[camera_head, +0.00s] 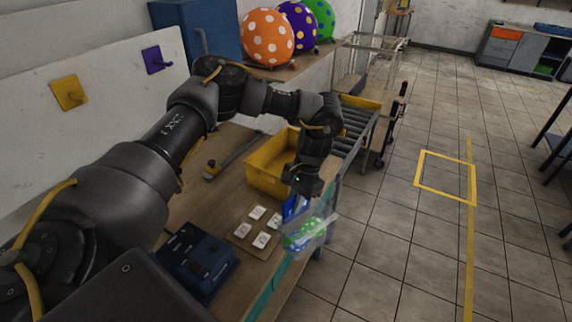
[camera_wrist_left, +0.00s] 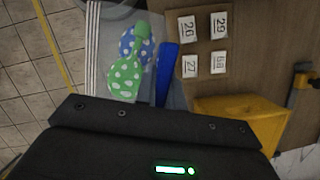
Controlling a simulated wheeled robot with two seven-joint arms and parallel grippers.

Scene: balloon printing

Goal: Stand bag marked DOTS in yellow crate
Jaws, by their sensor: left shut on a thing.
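A clear bag (camera_head: 308,234) with green and blue white-dotted balloons inside hangs below my left gripper (camera_head: 302,184), past the table's right edge. The bag also shows in the left wrist view (camera_wrist_left: 125,78). The gripper is shut on it. A blue strip (camera_wrist_left: 166,72) shows at the bag's side. I cannot read any marking on the bag. The yellow crate (camera_head: 262,183) stands on the table just left of and behind the gripper; its rim shows in the left wrist view (camera_wrist_left: 235,103). The arm hides part of the crate. My right gripper is not in view.
Numbered white cards (camera_head: 262,240) lie on the table in front of the crate. A dark blue device (camera_head: 195,262) sits at the front left. A roller conveyor (camera_head: 358,125) stands beyond the crate. Dotted balloons (camera_head: 267,37) sit on a shelf at the back.

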